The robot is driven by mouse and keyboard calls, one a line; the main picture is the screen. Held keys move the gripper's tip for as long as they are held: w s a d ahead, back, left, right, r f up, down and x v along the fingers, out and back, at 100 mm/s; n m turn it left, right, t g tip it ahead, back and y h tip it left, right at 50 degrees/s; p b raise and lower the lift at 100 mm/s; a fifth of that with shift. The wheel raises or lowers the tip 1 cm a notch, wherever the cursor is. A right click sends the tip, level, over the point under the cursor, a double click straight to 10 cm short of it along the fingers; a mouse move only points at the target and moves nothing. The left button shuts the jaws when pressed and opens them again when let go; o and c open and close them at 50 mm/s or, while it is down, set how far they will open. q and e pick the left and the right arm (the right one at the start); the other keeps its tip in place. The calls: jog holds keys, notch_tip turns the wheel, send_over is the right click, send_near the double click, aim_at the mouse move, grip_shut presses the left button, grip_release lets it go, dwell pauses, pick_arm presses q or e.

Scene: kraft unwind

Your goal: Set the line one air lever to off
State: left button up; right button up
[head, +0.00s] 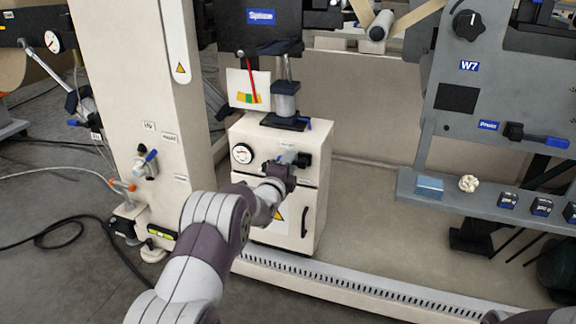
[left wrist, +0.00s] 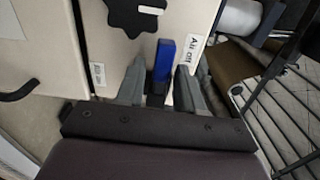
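The air lever (left wrist: 163,60) is a blue handle on a cream cabinet front, seen in the left wrist view. It lies between two labels: one reading "Air off" (left wrist: 193,53) close on its right, and a small one (left wrist: 98,75) farther left, too blurred to read surely. My left gripper (left wrist: 161,82) is open, with one grey finger on each side of the lever and gaps visible; contact cannot be told. In the head view my left gripper (head: 289,160) is at the cabinet (head: 300,190), and it largely hides the lever. My right gripper is not in view.
A black knob (left wrist: 135,14) sits close to the lever. A round gauge (head: 242,153) is left of my gripper. The cabinet's dark door handle (head: 304,217) is below. A blue-handled valve (head: 149,158) is on the left column. Another blue lever (head: 543,140) is at right.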

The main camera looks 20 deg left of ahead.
pick_arm(q)
jog(key=s+p, duration=0.4)
jog(key=s, duration=0.8)
jog(key=shift+s+a+p, duration=0.25)
jog(key=shift+s+p, duration=0.1)
jog(key=shift+s, duration=0.05)
